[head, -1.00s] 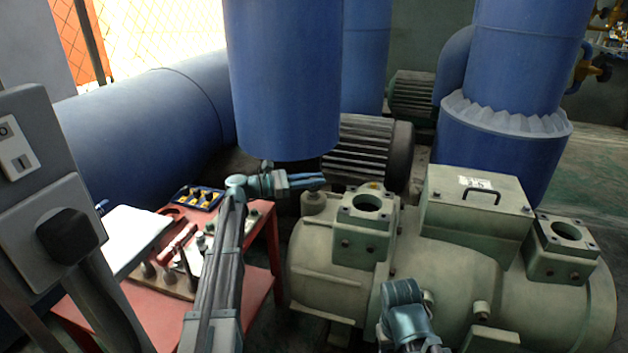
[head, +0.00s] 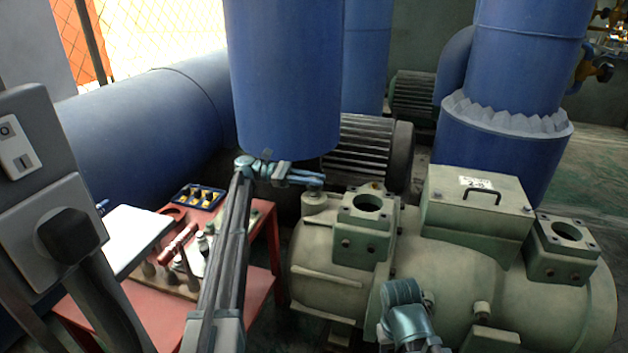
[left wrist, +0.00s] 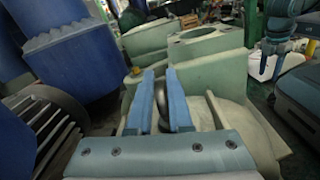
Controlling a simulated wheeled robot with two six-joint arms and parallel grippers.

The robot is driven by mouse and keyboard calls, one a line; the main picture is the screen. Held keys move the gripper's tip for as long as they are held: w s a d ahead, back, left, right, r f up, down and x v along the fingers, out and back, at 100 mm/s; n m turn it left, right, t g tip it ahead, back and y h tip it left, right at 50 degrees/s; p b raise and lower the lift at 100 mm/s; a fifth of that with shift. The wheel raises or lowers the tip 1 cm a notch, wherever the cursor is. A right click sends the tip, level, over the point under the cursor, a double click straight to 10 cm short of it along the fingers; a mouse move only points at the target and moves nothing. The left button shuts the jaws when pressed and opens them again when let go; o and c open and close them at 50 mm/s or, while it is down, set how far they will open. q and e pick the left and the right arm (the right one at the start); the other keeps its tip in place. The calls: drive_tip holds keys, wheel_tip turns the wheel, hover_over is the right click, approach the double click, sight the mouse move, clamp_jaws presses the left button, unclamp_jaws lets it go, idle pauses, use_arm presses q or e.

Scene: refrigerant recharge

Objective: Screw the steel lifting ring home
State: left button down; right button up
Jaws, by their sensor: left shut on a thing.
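My left gripper (head: 318,181) reaches in from the left, its fingers over the round boss (head: 315,201) at the left end of the green compressor (head: 340,262). In the left wrist view its two blue fingers (left wrist: 161,74) stand close together, shut on a dark, thin round piece (left wrist: 163,104) that appears to be the steel lifting ring. The fingers hide most of the ring, and I cannot tell how deep it sits in the boss. My right arm (head: 405,308) shows at the bottom; no right fingers can be made out.
A red cart (head: 258,290) with tools and a small blue tray (head: 199,196) stands left of the compressor. A blue vertical tank (head: 285,80) hangs close behind my left gripper. A flanged port (head: 367,205) and a raised box (head: 475,205) rise to the right.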

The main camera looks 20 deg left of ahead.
use_arm(q)
drive_tip(key=shift+w+r, duration=0.1)
drive_tip(key=shift+w, duration=0.15)
drive_tip(key=c, duration=0.9)
unclamp_jaws()
drive_tip(key=shift+s, duration=0.1)
drive_tip(key=shift+o, duration=0.2)
drive_tip(key=a, duration=0.7)
drive_tip(key=shift+a, duration=0.2)
